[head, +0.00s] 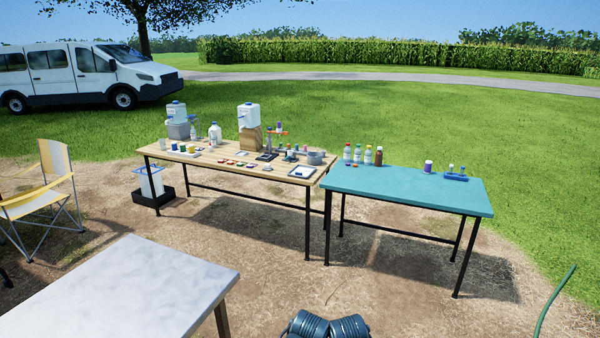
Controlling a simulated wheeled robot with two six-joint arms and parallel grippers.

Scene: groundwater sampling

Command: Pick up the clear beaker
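A small clear, pale vessel (163,144) that looks like the clear beaker stands upright at the left end of the wooden table (240,166). It is tiny in the head view, so I cannot tell its markings or whether it holds anything. Small coloured-lidded containers stand just to its right. Neither of my grippers shows in the head view, and nothing is seen holding the vessel.
A teal table (400,187) with several bottles adjoins on the right. A pale table (125,290) fills the near left, beside a folding chair (42,190). Bare dirt lies before the wooden table.

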